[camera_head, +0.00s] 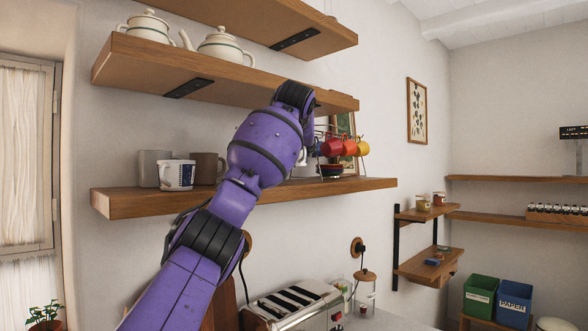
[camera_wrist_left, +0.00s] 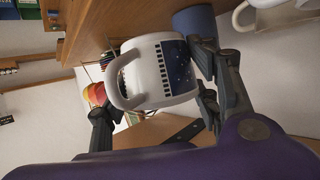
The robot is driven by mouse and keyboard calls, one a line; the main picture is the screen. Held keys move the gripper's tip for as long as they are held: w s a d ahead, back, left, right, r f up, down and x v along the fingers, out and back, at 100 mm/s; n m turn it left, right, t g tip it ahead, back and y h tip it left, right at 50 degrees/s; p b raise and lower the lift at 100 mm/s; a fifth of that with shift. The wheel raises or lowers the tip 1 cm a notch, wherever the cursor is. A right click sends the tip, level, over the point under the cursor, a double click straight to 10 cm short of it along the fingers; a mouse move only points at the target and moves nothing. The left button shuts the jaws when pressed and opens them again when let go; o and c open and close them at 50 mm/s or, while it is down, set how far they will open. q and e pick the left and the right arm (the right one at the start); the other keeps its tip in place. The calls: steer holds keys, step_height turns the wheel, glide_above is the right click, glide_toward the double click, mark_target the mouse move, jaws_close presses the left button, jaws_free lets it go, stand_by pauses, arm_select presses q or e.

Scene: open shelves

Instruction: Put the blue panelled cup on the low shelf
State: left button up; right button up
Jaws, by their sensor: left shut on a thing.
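In the left wrist view a white cup with a dark blue panel (camera_wrist_left: 176,68) sits between the fingers of my left gripper (camera_wrist_left: 155,103), which is shut on it. Its handle points left in that view. In the head view my purple left arm hides the gripper and nearly all of the held cup, in front of the lower long wooden shelf (camera_head: 270,200). The shelf also shows across the top of the wrist view (camera_wrist_left: 125,25). Another white cup with a blue panel (camera_head: 174,175) stands on this shelf at the left. My right gripper is not in view.
A grey mug (camera_head: 150,167) and a brown mug (camera_head: 206,168) stand at the shelf's left. A rack with red and yellow cups (camera_head: 332,147) stands at its right. The upper shelf (camera_head: 230,82) bears teapots. A toaster (camera_head: 292,305) is below. The shelf's right end looks clear.

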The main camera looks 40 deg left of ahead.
arm_select(q)
steer(key=shift+w+a+f, duration=0.25)
steer(key=shift+a+f, duration=0.15)
steer(key=shift+f, duration=0.1)
steer(key=f, duration=0.2)
steer(key=shift+a+f, duration=0.25)
steer(key=shift+f, duration=0.1)
steer(key=shift+w+f+p, duration=0.1)
steer(key=shift+f+p, duration=0.2)
steer(key=shift+f, duration=0.25)
steer(key=o, duration=1.4)
steer(key=shift+f, duration=0.1)
steer(key=shift+o, duration=0.2)
steer(key=shift+d+r, duration=0.2)
steer(key=shift+r, duration=0.05)
steer(key=v, duration=1.1)
steer(key=shift+s+d, duration=0.2)
steer(key=shift+s, duration=0.15)
